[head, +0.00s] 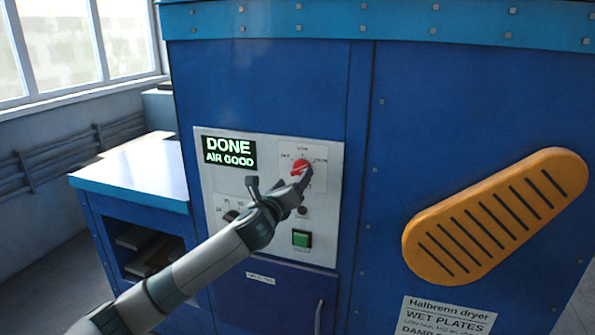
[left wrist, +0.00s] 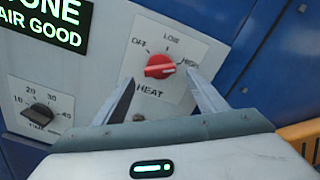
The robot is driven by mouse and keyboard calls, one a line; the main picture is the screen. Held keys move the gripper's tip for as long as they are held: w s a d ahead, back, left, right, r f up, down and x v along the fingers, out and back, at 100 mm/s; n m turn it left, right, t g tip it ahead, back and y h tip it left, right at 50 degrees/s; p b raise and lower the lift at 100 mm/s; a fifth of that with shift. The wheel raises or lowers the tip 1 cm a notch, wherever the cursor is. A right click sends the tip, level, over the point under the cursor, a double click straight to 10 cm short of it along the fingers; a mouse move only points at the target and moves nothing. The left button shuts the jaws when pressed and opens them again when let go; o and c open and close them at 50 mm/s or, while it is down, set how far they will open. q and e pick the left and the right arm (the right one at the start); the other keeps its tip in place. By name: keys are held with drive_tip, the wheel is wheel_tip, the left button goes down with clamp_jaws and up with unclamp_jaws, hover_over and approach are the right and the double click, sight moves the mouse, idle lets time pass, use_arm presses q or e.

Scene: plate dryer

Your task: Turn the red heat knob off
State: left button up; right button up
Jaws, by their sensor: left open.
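The red heat knob (head: 300,167) sits on a white plate on the dryer's control panel. In the left wrist view the knob (left wrist: 160,66) is at the upper middle, with OFF, LOW and HIGH printed around it and HEAT below. Its pale pointer mark is turned to the right, towards HIGH. My left gripper (head: 304,179) is in front of the knob and partly covers it in the head view. In the left wrist view its fingers (left wrist: 160,78) are apart, one to each side just below the knob, with nothing between them. Contact with the knob is not visible. My right gripper is not in view.
A display (head: 229,152) reads DONE, AIR GOOD. A black timer knob (left wrist: 39,115) is at the lower left of the panel, and a green button (head: 302,238) is below the heat knob. A side table (head: 135,170) stands at left.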

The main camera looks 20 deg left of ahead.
sight(299, 173)
use_arm(q)
drive_tip(key=shift+w+d+p, duration=0.1)
drive_tip(key=shift+w+p, duration=0.45)
drive_tip(key=shift+w, duration=1.6)
drive_tip(key=c, duration=1.1)
